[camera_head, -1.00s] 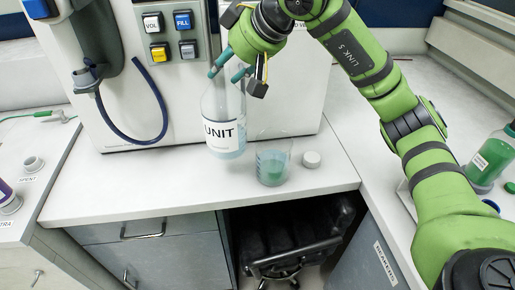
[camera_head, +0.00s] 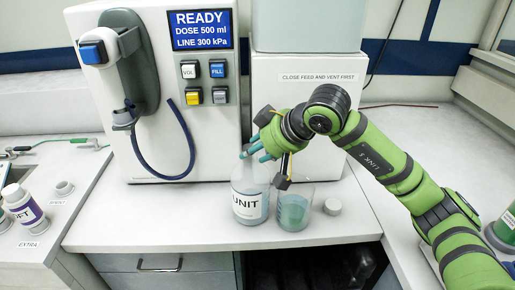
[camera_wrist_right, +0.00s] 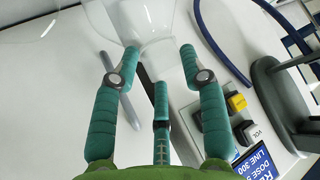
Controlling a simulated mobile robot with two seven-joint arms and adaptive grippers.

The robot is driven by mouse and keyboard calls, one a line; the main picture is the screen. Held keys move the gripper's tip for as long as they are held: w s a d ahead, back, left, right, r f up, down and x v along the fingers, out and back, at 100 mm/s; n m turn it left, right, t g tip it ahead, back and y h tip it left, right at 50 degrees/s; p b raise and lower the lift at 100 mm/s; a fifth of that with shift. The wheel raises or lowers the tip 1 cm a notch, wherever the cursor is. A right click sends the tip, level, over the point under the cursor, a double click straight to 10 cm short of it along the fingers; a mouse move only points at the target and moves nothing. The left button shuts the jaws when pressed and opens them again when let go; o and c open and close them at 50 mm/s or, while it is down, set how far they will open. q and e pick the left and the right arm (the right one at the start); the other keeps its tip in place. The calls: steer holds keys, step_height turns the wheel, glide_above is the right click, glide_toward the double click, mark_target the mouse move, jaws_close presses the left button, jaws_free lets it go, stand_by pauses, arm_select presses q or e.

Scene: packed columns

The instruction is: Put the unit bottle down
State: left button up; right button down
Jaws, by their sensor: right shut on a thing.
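The unit bottle (camera_head: 249,205) is clear with a white UNIT label and pale blue liquid. It is upright at the front of the counter, left of the beaker; I cannot tell whether its base touches the surface. My right gripper (camera_head: 256,153) comes from above and right and is shut on the bottle's neck. In the right wrist view the teal fingers (camera_wrist_right: 160,70) close around the clear neck (camera_wrist_right: 150,28). The bottle's lower part is not clear there. My left gripper is not in view.
A beaker (camera_head: 293,208) with blue-green liquid stands close to the bottle's right, with a white cap (camera_head: 332,206) beyond it. A dispenser (camera_head: 165,110) with a blue hose stands behind left. A white cabinet (camera_head: 330,110) is behind. The counter's front left (camera_head: 150,220) is clear.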

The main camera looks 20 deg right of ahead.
steer(key=shift+f, duration=0.1)
steer(key=c, duration=0.7)
jaws_free()
steer(key=shift+s+d+r, duration=0.1)
steer(key=shift+s+r, duration=0.05)
steer(key=shift+r, duration=0.2)
steer(key=b+v, duration=0.2)
steer(key=v, duration=0.9)
steer(key=shift+s+d+r, duration=0.1)
steer(key=shift+s+r, duration=0.05)
steer(key=shift+s, duration=0.1)
